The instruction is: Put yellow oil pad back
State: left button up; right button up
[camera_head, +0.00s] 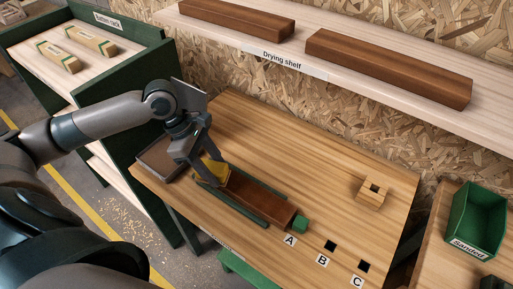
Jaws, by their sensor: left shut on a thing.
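The yellow oil pad (212,172) is in my left gripper (202,166), which is shut on it. The gripper points down at the left end of a dark brown wooden piece (258,200) on the workbench. Part of the pad is hidden behind the fingers, and I cannot tell whether it touches the wood. A shallow brown tray (150,160) stands at the bench's left edge, left of the gripper and partly behind it. My right gripper is not in view.
Green rails (248,213) and a green block (299,223) border the wooden piece. A small wooden block (373,190) stands at the right, near square holes labelled A, B and C. A drying shelf (345,75) overhangs the back.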

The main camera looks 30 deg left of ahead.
pick_arm(q)
jog(key=w+d+p, duration=0.1)
jog(key=w+p, duration=0.1)
jog(key=w, duration=0.4)
jog(key=w+d+f+p, duration=0.1)
jog(key=w+p, duration=0.1)
jog(key=w, duration=0.5)
jog(key=w+f+p, duration=0.1)
jog(key=w+p, duration=0.1)
jog(key=w, duration=0.4)
jog(key=shift+w+d, duration=0.25)
jog(key=shift+d, duration=0.15)
jog(key=shift+f, duration=0.5)
jog(key=shift+f, duration=0.1)
notch_tip(320, 180, down, 2)
jog(key=shift+s+f+p, duration=0.1)
jog(key=shift+f+p, duration=0.05)
jog(key=shift+p, duration=0.45)
jog(key=shift+w+f+p, duration=0.2)
jog(key=shift+f+p, duration=0.25)
jog(key=shift+f, duration=0.3)
